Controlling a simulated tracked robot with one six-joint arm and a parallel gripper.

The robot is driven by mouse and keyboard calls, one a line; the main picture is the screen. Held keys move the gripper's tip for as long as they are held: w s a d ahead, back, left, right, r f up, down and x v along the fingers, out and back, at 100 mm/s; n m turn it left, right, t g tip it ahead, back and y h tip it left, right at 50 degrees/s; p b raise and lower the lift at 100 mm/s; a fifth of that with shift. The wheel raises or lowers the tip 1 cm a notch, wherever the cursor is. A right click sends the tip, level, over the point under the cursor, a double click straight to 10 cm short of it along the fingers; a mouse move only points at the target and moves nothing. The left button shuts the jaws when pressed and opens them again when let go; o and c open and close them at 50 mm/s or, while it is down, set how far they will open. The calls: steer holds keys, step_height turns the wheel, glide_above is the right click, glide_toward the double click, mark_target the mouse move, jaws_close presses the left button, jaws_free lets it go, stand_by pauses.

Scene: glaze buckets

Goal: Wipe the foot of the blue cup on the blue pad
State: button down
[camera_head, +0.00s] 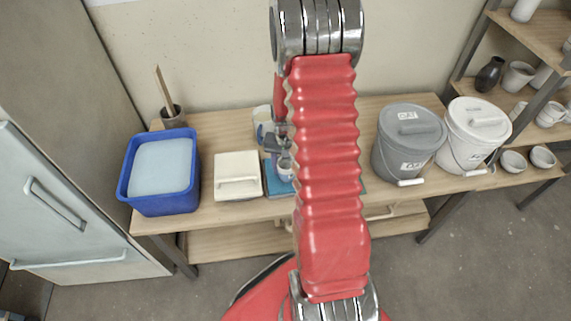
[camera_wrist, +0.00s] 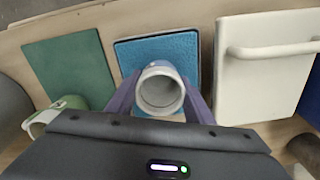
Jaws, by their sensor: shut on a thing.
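The blue cup (camera_wrist: 160,92) is upright between the fingers of my gripper (camera_wrist: 161,98), its pale rim and open mouth facing the wrist camera. In the head view the cup (camera_head: 286,171) is over the blue pad (camera_head: 271,183), below my gripper (camera_head: 282,156). In the wrist view the blue pad (camera_wrist: 184,50) lies flat behind the cup. My gripper is shut on the cup. The cup's foot is hidden, so I cannot tell whether it touches the pad.
A white lid with a bar handle (camera_wrist: 265,80) is beside the pad, a green pad (camera_wrist: 70,65) on the other side. A green cup (camera_wrist: 66,104) is near it. The blue tub (camera_head: 158,202), grey bucket (camera_head: 395,155) and white bucket (camera_head: 468,145) flank the work area.

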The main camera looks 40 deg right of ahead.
steer(key=shift+s+a, duration=0.5)
steer(key=shift+s, duration=0.3)
steer(key=shift+w+d, duration=0.6)
steer(key=shift+w, duration=0.4)
steer(key=shift+w+d, duration=0.6)
steer(key=shift+w, duration=0.4)
steer(key=shift+w+d, duration=0.6)
steer(key=shift+w, duration=0.4)
steer(key=shift+f, duration=0.1)
steer(key=shift+s+a+f, duration=0.1)
steer(key=shift+s+a, duration=0.55)
steer(key=shift+s, duration=0.4)
steer(key=shift+s+a+f, duration=0.1)
steer(key=shift+s+a, duration=0.5)
steer(key=shift+s, duration=0.5)
steer(key=shift+s+a, duration=0.65)
steer(key=shift+s, duration=0.4)
